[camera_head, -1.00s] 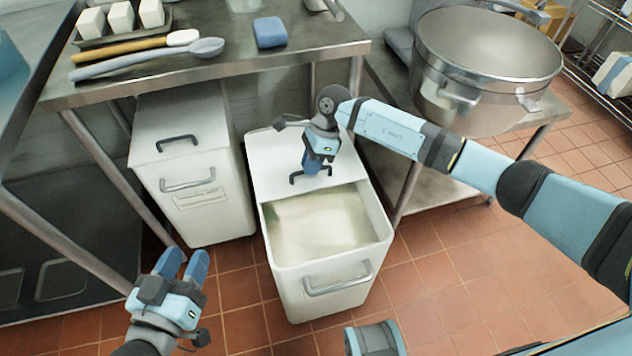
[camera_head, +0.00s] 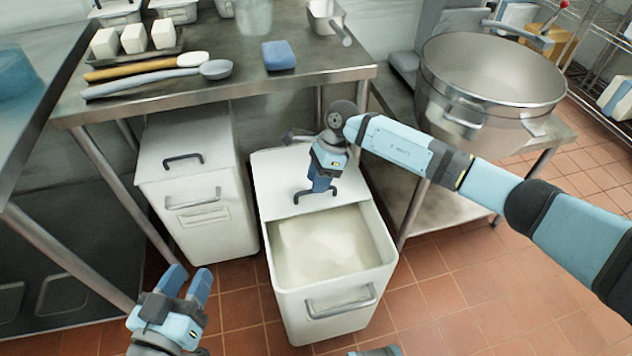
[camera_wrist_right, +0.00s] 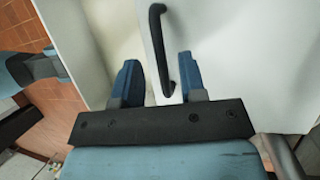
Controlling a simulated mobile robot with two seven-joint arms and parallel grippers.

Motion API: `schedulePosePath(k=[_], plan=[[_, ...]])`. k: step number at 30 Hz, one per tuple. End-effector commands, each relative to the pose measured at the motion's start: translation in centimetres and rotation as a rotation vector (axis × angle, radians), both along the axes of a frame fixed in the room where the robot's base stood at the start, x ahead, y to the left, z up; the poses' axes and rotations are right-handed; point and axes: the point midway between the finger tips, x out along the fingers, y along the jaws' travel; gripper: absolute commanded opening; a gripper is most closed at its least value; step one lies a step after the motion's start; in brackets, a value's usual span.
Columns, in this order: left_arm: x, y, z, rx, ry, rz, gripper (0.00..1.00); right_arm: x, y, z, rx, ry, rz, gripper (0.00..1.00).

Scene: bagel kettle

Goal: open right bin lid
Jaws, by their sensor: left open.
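The right bin (camera_head: 335,320) is white and stands on the floor, partly below the table. Its lid (camera_head: 283,172) is pushed back over the rear part, and pale powder (camera_head: 320,245) shows in the open front. My right gripper (camera_head: 320,190) points down at the dark lid handle (camera_head: 302,197). In the right wrist view, my right gripper (camera_wrist_right: 159,78) has its fingers apart on either side of the lid handle (camera_wrist_right: 159,40), with gaps to it. My left gripper (camera_head: 188,272) is open and empty, low at the left, in front of the bins.
A closed white bin (camera_head: 205,225) stands to the left. The steel table (camera_head: 225,92) above holds utensils (camera_head: 160,75), a blue sponge (camera_head: 278,55) and a tray (camera_head: 130,52) of white blocks. A large pot (camera_head: 490,85) stands on a lower stand at right. Tiled floor in front is free.

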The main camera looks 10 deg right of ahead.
Motion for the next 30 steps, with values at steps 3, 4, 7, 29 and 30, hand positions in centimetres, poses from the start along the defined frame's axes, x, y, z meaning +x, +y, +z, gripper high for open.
schedulePosePath(k=[3,4,7,29,30], plan=[[0.0,0.5,-0.3,0.025,0.029,0.010,0.43,0.6,-1.1,2.7,-0.002,-0.004,-0.001,0.38],[-0.1,0.6,-0.6,0.032,0.042,0.012,0.43,0.7,-1.3,3.3,-0.001,-0.004,-0.001,0.38],[-0.5,0.9,-2.1,0.059,0.094,0.017,0.43,1.2,-2.3,5.5,-0.002,-0.003,-0.002,0.38],[-1.2,1.9,-4.6,0.109,0.202,0.039,0.43,2.4,-4.6,11.1,-0.001,-0.001,0.000,0.38],[-1.2,1.9,-4.6,0.109,0.201,0.039,0.43,2.4,-4.6,11.1,-0.001,-0.001,0.000,0.38]])
